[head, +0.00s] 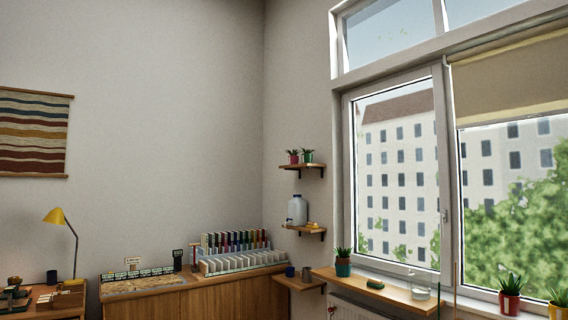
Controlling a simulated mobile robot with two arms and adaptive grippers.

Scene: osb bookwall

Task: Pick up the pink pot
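A small pink pot (293,159) with a green spiky plant stands upright on the upper corner shelf (303,167), left of a green pot (308,158) with a similar plant. The two pots are close together. A larger red pot (508,304) with a plant stands on the windowsill at the lower right. Neither of my grippers is in view.
Below are a shelf with a jar (297,209) and a low shelf with mugs (290,271). A wooden cabinet (200,302) with colourful racks stands left.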

